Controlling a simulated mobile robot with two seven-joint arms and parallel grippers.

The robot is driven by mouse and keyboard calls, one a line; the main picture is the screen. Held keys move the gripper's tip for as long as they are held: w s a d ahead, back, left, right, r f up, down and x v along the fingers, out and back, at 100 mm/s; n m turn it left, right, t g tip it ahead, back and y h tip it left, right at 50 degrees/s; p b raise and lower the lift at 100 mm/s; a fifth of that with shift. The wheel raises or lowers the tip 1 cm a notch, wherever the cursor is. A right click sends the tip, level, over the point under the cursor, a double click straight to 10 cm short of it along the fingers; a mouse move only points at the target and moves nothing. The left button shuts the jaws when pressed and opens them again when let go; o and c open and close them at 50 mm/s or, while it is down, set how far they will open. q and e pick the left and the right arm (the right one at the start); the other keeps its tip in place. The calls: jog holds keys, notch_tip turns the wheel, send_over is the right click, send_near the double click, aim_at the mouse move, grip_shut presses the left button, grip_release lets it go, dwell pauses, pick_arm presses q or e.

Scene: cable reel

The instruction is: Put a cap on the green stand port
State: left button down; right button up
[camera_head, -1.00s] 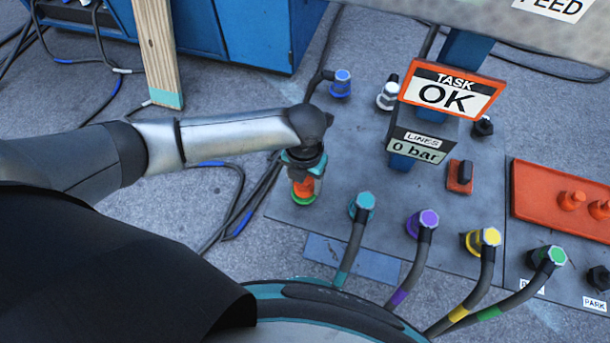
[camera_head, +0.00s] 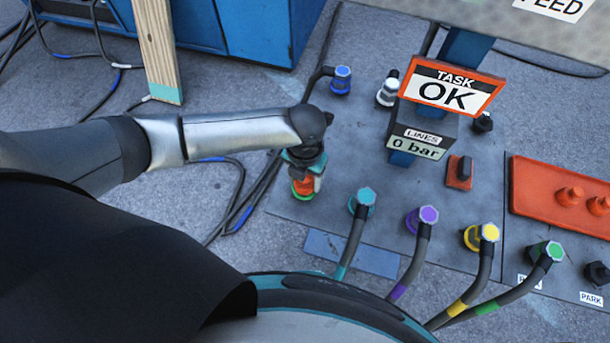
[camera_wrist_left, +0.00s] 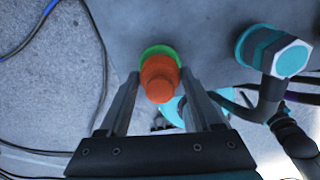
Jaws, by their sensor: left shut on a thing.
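An orange cap (camera_head: 303,187) is between the fingers of my left gripper (camera_head: 305,172), and the gripper is shut on it. In the left wrist view the orange cap (camera_wrist_left: 160,80) lies between the two fingers. The green stand port (camera_head: 301,196) shows as a green rim directly below the cap, at the left edge of the grey plate. The green port (camera_wrist_left: 160,52) also shows behind the cap in the left wrist view. The cap looks in line with the port; whether it is fully seated I cannot tell. My right gripper is not in view.
Teal (camera_head: 363,200), purple (camera_head: 422,222), yellow (camera_head: 481,238) and green (camera_head: 547,254) hose connectors stand to the right. A blue connector (camera_head: 341,80) is behind. An orange tray (camera_head: 550,215) holds orange caps. A sign (camera_head: 452,92) reads "TASK OK"; another (camera_head: 418,145) reads "0 bar".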

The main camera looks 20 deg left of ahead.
pick_arm(q)
jog(key=shift+f, duration=0.3)
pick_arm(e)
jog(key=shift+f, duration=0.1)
pick_arm(q)
grip_release()
dwell(0.4)
notch_tip(320, 180, up, 11)
jog(key=p, duration=0.3)
jog(key=shift+f+p, duration=0.1)
jog(key=shift+p, duration=0.3)
notch_tip(320, 180, up, 5)
jog(key=shift+f+p, duration=0.2)
jog(key=shift+p, duration=0.35)
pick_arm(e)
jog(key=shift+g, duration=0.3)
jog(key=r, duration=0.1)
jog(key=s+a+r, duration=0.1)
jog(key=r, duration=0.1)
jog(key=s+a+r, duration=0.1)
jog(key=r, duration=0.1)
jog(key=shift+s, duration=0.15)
